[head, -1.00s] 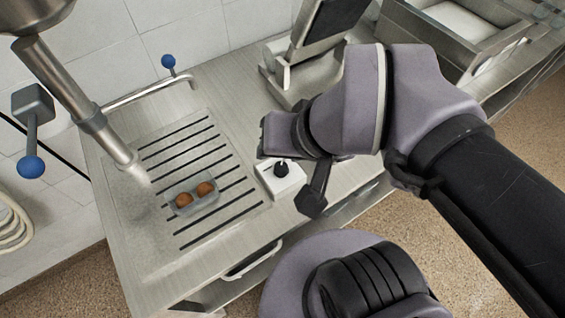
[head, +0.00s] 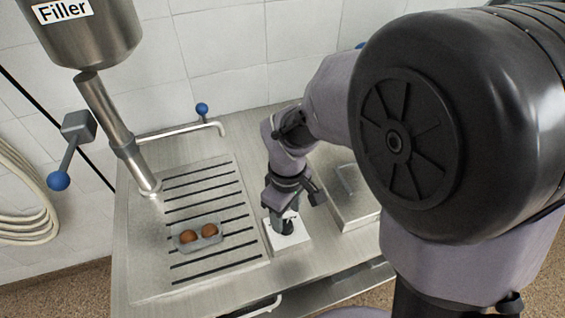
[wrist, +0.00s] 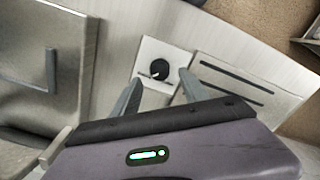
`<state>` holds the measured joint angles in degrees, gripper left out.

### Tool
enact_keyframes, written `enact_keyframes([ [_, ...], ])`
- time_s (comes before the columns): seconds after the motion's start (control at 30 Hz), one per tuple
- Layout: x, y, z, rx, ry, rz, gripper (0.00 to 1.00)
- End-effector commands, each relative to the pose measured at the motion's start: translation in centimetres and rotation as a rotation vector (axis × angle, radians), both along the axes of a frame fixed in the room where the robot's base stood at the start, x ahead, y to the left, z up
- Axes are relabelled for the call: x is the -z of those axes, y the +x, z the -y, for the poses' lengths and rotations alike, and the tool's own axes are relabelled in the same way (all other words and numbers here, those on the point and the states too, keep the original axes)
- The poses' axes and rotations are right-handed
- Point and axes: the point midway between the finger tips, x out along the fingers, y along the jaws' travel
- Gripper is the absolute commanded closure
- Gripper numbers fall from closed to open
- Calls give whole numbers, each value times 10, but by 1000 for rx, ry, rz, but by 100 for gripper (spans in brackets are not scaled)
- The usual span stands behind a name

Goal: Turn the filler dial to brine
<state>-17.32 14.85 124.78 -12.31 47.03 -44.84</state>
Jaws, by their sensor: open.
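The filler (head: 95,35) is a steel hopper with a "Filler" label and a slanted spout, at the upper left of the head view. The dial is a black round knob (wrist: 159,69) on a white box (head: 299,238) at the right of the slotted drain plate. In the wrist view the box (wrist: 148,52) shows markings too small to read. My gripper (head: 286,217) is over the box in the head view and partly hides the knob. In the wrist view my gripper (wrist: 160,78) is open, with one finger on each side of the knob. I cannot tell if they touch it.
A small clear tray (head: 208,243) with two brown round items lies on the slotted drain plate (head: 240,262). A lever with a blue ball (head: 58,181) hangs beside the spout. A bent rail (head: 175,132) runs behind. A steel unit (head: 352,205) stands right of the box.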

Motion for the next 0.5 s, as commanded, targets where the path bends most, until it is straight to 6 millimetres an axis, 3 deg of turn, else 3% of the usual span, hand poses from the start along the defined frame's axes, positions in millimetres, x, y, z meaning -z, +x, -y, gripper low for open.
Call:
enact_keyframes([
  [0.03,15,-1,0,1,0,-1,48],
  [0.2,33,0,0,0,1,1,48],
  [0.5,35,0,0,1,1,1,48],
])
